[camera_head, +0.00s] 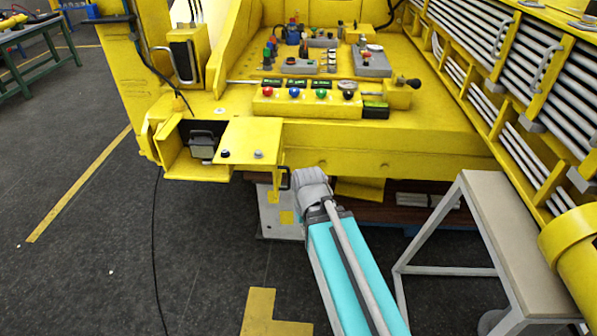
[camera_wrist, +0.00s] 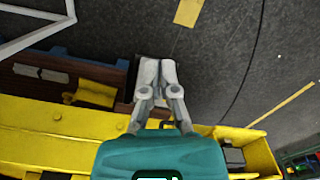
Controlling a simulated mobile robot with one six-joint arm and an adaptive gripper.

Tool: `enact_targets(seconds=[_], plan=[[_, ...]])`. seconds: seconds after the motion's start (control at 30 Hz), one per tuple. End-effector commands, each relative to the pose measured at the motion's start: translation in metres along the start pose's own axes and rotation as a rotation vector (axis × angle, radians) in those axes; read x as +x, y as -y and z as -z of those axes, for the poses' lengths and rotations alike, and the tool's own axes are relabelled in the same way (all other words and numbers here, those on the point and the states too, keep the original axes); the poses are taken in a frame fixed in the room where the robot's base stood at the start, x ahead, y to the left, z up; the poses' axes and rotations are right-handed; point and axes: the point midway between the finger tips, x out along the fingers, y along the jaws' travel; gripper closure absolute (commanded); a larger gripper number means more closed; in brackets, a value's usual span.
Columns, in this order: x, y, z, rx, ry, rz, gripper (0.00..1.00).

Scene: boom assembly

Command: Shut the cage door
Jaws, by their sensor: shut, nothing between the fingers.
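A yellow-framed rack with rows of grey bars and grey handles (camera_head: 545,65) runs along the right side in the head view. I cannot tell whether it is the cage door. No clearly open door shows in either view. My gripper (camera_wrist: 155,62) is shut and empty in the wrist view, its two grey fingers together and pointing over the dark floor. In the head view my teal arm reaches up from the bottom to the front edge of the yellow platform (camera_head: 400,150). The fingertips are not clear there. The gripper appears well apart from the rack.
Control panels (camera_head: 320,98) with buttons and levers stand on the platform. A yellow box (camera_head: 249,139) juts from its front left. A bench with a beige top (camera_head: 515,235) stands at right. A black cable (camera_head: 155,250) hangs at left.

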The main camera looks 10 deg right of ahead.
Motion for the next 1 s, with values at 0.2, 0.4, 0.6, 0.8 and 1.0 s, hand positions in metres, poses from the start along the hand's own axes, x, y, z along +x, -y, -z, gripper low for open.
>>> enact_targets(seconds=[0.2, 0.4, 0.6, 0.8, 1.0], plan=[[0.0, 0.0, 0.0, 0.0, 0.0, 0.0, 1.0], [0.005, 0.001, 0.005, 0.008, 0.0, 0.024, 1.0], [0.024, -0.004, 0.026, 0.048, -0.005, 0.136, 1.0], [0.049, -0.001, 0.067, 0.112, -0.025, 0.354, 1.0], [0.065, -0.009, 0.117, 0.188, -0.066, 0.618, 1.0]])
